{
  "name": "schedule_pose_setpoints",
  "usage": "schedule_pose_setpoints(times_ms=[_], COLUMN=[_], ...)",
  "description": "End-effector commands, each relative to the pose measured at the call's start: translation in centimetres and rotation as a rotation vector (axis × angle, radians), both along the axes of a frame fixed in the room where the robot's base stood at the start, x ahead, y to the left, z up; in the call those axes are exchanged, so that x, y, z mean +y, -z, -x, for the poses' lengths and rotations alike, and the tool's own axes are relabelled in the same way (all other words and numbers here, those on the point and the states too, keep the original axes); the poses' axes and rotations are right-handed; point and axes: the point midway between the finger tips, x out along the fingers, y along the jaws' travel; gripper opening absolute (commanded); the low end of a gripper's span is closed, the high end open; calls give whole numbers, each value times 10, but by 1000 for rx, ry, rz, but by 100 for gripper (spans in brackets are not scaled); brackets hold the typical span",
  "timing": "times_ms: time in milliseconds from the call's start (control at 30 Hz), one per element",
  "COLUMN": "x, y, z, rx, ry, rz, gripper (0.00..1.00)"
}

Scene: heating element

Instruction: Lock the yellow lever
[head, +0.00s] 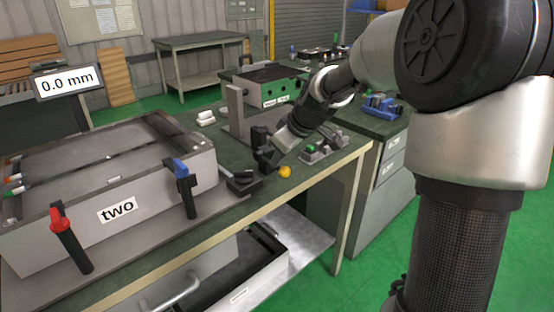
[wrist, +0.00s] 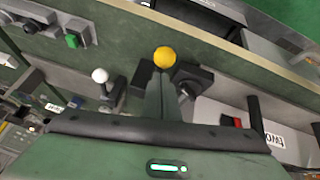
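The yellow lever's ball knob (head: 285,171) shows at the front edge of the green-topped bench, just right of and below my gripper (head: 266,158) in the head view. In the wrist view the yellow knob (wrist: 164,57) is at upper centre, just beyond the narrow grey-green parts at the middle of my gripper. Those parts look close together. The lever's stem is mostly hidden, and I cannot tell whether my gripper touches it. A black base (wrist: 194,77) shows just right of the knob.
A grey box labelled two (head: 117,208) fills the left of the bench, with a red-handled clamp (head: 68,237) and a blue-handled clamp (head: 184,187) in front. A small fixture (head: 324,147) stands right of my gripper. An upright grey plate (head: 237,114) stands behind.

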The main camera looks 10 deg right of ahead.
Motion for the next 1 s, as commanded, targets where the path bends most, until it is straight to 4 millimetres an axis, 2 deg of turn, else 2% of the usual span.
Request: schedule_pose_setpoints(times_ms=[33,300,833,1000], x=[-3,-6,-8,-5], y=[13,24,26,14], z=[5,9,10,7], rx=[19,31,32,25], ry=[2,3,5,4], rz=[-1,-2,0,1], gripper=[0,0,0,0])
